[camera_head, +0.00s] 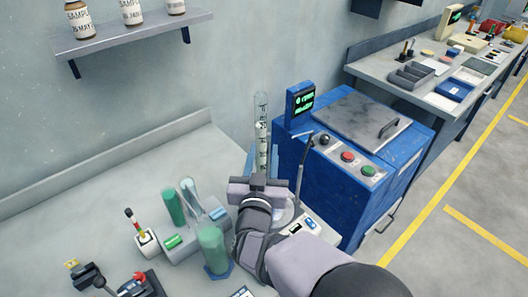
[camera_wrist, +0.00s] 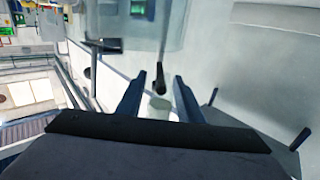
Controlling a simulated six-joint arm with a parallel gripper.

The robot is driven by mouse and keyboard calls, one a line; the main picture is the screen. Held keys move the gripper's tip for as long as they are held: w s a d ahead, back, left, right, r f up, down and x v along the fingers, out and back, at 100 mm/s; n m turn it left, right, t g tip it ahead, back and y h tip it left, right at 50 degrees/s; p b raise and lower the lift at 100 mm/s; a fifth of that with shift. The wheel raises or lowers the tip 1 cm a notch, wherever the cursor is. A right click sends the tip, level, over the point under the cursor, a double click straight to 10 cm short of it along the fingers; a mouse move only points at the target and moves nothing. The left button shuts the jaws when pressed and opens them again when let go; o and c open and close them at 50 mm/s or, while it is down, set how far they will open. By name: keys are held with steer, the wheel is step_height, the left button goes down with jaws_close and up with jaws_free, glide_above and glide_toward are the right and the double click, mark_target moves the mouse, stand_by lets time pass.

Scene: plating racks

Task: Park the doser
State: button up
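My gripper (camera_head: 262,158) is at the middle of the head view, in front of a tall clear tube with a white, dark-marked body (camera_head: 262,140), which may be the doser. Its lower end is hidden behind my wrist. In the wrist view, the two blue fingers (camera_wrist: 160,78) stand apart. A pale cylinder (camera_wrist: 160,104) and a dark rod show between them, with gaps on both sides. I see no finger contact. A thin dark post (camera_head: 299,170) stands just right of my gripper; its base is partly hidden.
A blue machine (camera_head: 345,185) with buttons and a small screen stands close on the right. Green cylinders (camera_head: 173,207), a grey holder and a small white stand (camera_head: 146,240) crowd the bench on the left. A shelf (camera_head: 130,45) with bottles hangs above. The bench at far left is clear.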

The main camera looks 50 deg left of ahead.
mark_target(261, 171)
steer(key=shift+b+v, duration=0.9)
steer(key=shift+v, duration=2.2)
steer(key=shift+r, duration=0.1)
steer(key=shift+c, duration=0.4)
